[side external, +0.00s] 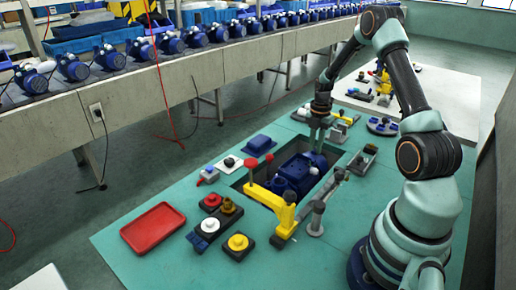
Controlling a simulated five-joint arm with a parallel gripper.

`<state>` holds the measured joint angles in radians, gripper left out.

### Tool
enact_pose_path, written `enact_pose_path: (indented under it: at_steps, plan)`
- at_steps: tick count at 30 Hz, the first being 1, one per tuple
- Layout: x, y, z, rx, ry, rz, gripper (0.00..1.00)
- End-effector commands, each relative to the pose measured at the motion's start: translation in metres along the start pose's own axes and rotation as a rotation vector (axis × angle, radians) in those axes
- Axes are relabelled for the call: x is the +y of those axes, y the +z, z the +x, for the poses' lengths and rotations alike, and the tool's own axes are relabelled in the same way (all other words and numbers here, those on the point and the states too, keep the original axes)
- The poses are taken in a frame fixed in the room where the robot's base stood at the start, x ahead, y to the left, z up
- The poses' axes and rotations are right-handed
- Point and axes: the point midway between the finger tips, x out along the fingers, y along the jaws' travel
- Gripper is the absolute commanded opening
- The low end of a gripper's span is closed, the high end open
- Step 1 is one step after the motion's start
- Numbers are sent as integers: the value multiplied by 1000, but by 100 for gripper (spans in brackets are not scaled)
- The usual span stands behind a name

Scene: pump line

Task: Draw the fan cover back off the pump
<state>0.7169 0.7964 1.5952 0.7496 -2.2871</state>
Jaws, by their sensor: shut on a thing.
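The dark blue pump (292,176) lies in a rectangular opening in the green table, between yellow and grey clamp-like fixtures. My gripper (317,146) reaches down from above at the pump's far right end. Its fingers are shut on the fan cover (319,159), a dark blue part at that end. The cover is small in this view and partly hidden by the fingers. I cannot tell whether a gap lies between the cover and the pump body.
A yellow arm fixture (284,212) and a grey post (316,218) stand in front of the pump. A red tray (153,228) lies at left. Small parts on dark bases surround the opening. A conveyor (150,95) carrying several blue pumps runs behind.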

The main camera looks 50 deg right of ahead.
Motion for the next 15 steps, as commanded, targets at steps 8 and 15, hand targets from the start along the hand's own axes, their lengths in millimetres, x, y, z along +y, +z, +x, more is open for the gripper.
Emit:
enact_pose_path:
  at_steps: [8,15]
  plan:
    - [0,4,0,0,0,0,0]
    - [0,6,0,0,0,0,54]
